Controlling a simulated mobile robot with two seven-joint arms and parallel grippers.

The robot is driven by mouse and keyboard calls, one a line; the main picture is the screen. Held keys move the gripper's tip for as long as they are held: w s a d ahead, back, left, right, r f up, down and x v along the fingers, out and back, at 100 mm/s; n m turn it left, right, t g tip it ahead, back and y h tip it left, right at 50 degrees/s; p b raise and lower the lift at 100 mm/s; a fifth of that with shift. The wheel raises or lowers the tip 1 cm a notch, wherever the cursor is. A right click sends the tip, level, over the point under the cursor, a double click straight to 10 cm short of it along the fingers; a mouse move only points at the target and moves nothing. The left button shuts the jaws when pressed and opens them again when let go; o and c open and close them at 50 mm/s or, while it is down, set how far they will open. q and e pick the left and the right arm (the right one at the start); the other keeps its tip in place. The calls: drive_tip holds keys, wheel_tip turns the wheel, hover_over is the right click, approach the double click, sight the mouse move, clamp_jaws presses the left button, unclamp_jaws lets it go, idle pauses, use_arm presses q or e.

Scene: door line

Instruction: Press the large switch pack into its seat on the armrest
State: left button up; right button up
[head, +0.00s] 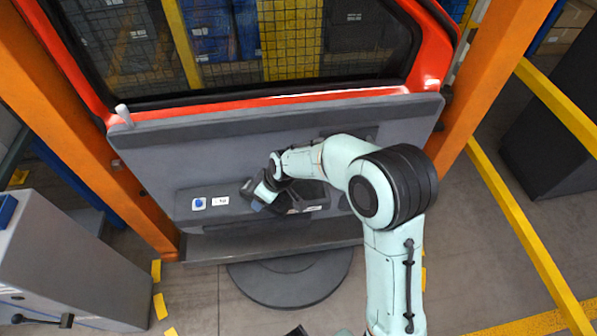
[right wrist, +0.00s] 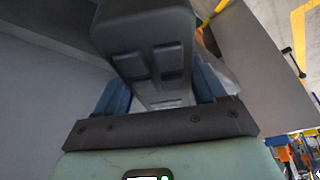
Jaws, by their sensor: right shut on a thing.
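The switch pack (right wrist: 148,38) is a dark grey block with several raised square buttons. In the right wrist view it fills the space between the blue fingers of my right gripper (right wrist: 162,90), which is shut on it. In the head view the right gripper (head: 265,194) is in front of the armrest (head: 240,215), with the dark pack (head: 247,188) at its left side. I cannot tell whether the pack touches the armrest. A dark recessed area (head: 312,194) shows on the armrest right of the gripper, partly hidden by my arm. My left gripper is not in view.
The armrest belongs to a grey door panel (head: 160,160) under a red window frame (head: 92,85). A blue button (head: 198,203) and white label sit at its left. Orange posts flank the door. A grey cabinet (head: 65,265) stands at left, yellow rails (head: 520,230) at right.

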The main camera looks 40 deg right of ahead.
drive_tip(key=d+r+n+b, duration=0.1)
drive_tip(key=d+n, duration=0.1)
drive_tip(key=d, duration=0.1)
drive_tip(key=d+n+g+y, duration=0.1)
drive_tip(key=d+n, duration=0.1)
drive_tip(key=d, duration=0.1)
drive_tip(key=s+d+r+n+y+b, duration=0.1)
drive_tip(key=d+n, duration=0.1)
drive_tip(key=d, duration=0.1)
drive_tip(key=shift+d+r+n+g+b, duration=0.2)
drive_tip(key=shift+r+n+g+b, duration=0.1)
drive_tip(key=shift+r+n+b, duration=0.1)
drive_tip(key=n, duration=0.1)
drive_tip(key=b, duration=0.3)
hover_over(298, 192)
drive_tip(key=shift+w+f, duration=0.1)
drive_tip(key=shift+f, duration=1.8)
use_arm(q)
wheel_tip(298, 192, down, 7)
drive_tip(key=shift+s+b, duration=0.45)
use_arm(e)
drive_tip(key=shift+f, duration=0.6)
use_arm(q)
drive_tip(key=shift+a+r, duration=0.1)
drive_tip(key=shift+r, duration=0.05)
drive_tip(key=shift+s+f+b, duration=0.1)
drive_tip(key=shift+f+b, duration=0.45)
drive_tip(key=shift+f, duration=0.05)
use_arm(e)
drive_tip(key=shift+f, duration=0.6)
